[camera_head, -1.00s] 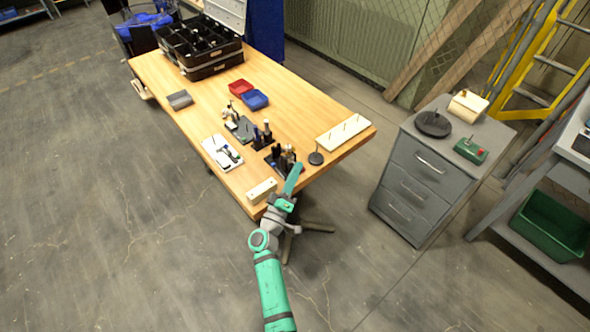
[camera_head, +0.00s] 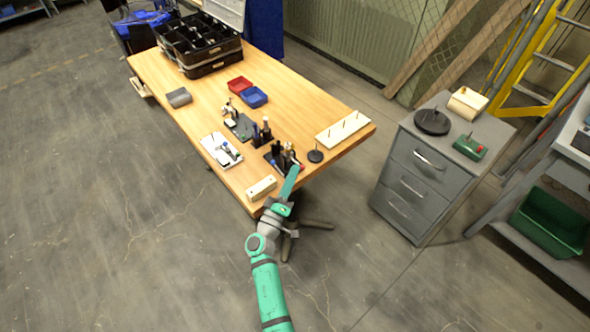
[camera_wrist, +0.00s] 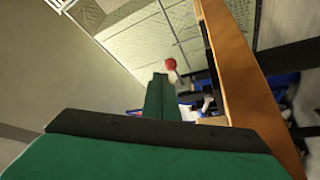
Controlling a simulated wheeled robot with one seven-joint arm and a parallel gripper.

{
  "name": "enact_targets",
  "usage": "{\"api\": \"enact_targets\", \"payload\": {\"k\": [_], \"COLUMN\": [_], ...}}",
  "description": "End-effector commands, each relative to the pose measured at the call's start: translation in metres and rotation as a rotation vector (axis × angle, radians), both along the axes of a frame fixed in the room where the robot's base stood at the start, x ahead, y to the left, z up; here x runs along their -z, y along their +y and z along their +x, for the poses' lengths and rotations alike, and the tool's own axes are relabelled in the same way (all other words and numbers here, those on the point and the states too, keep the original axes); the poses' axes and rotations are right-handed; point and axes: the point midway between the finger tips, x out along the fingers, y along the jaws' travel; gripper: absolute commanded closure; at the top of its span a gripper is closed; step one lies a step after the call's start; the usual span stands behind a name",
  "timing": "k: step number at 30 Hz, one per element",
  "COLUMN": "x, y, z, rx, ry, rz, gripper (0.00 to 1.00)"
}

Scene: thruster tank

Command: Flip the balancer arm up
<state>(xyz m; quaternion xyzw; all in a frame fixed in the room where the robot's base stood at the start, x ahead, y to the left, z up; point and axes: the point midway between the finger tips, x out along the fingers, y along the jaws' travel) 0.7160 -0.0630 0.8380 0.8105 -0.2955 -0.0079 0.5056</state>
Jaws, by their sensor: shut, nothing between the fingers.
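My gripper (camera_head: 291,177) is at the near right corner of the wooden table, shut and empty, pointing toward a small dark device (camera_head: 276,156) with upright posts. In the wrist view my green gripper (camera_wrist: 160,97) points forward, and a red ball knob (camera_wrist: 170,64) shows just beyond and right of its tip. I cannot tell whether the gripper touches the knob. I cannot make out for certain which part is the balancer arm; the gripper partly covers the device in the head view.
On the table (camera_head: 190,120) stand a cream block (camera_head: 261,188), a white tray (camera_head: 220,151), a second device (camera_head: 240,127), a pegged board (camera_head: 343,130) and a round black stand (camera_head: 315,156). A grey drawer cabinet (camera_head: 425,175) stands to the right, with floor between.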

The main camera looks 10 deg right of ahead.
Motion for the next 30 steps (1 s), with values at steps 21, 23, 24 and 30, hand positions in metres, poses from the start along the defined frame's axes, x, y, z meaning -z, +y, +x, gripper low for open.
{"api": "enact_targets", "payload": {"k": [21,23,24,30], "x": [0.025,0.025,0.025,0.025], "y": [0.043,0.043,0.043,0.042], "z": [-0.073,-0.073,-0.073,-0.073], "rx": [0.000,0.000,0.000,0.000], "ry": [0.000,0.000,0.000,0.000], "rz": [0.000,0.000,0.000,0.000], "gripper": [1.00,1.00,1.00,1.00]}}
